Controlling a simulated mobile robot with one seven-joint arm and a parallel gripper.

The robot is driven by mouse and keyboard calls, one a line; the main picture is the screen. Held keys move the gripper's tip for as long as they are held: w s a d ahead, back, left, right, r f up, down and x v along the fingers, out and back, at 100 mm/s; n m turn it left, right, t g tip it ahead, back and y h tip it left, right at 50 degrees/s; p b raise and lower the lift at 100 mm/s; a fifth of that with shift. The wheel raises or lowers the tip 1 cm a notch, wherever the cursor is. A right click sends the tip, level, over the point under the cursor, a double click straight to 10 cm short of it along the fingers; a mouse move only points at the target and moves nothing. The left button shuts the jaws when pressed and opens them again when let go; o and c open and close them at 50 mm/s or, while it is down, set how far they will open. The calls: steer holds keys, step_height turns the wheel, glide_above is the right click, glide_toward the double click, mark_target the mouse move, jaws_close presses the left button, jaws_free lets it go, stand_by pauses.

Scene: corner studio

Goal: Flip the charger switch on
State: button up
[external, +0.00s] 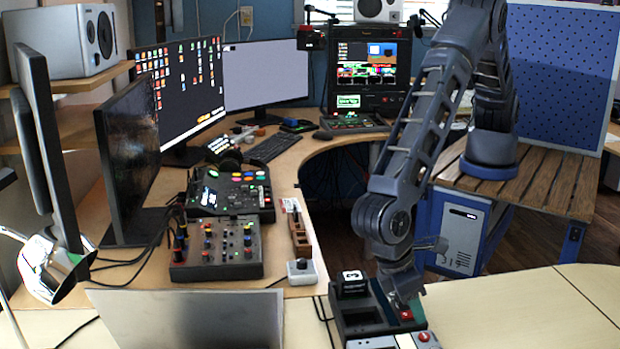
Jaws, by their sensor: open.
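A black device that looks like the charger (350,318) sits at the front edge of the view, on the pale tabletop. A block with a white-marked top (352,280) stands at its back left. A small red part (406,314) shows on its right side; I cannot tell whether this is the switch or which way it is set. My gripper (404,303) points down just above the red part, with its jaws open and nothing visible between them. The fingertips are small and dark here, so contact cannot be told, and my gripper covers part of the device.
A grey unit with a red button (424,337) lies just in front, cut off by the frame. A small white box with a knob (301,271) and a mixer (216,249) are to the left. A laptop screen (190,318) stands front left. The pale tabletop at right (530,310) is clear.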

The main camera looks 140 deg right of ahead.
mark_target(408, 313)
steer(key=shift+c, duration=0.2)
jaws_close()
steer(key=shift+s+a+t+h, duration=0.15)
steer(key=shift+a+t+h, duration=0.1)
steer(key=shift+t+h, duration=0.25)
steer(key=shift+s+t+h, duration=0.1)
steer(key=shift+t+h, duration=0.4)
steer(key=shift+o, duration=0.2)
jaws_free()
step_height(408, 313, up, 11)
steer(key=w+d, duration=0.1)
steer(key=shift+f, duration=0.2)
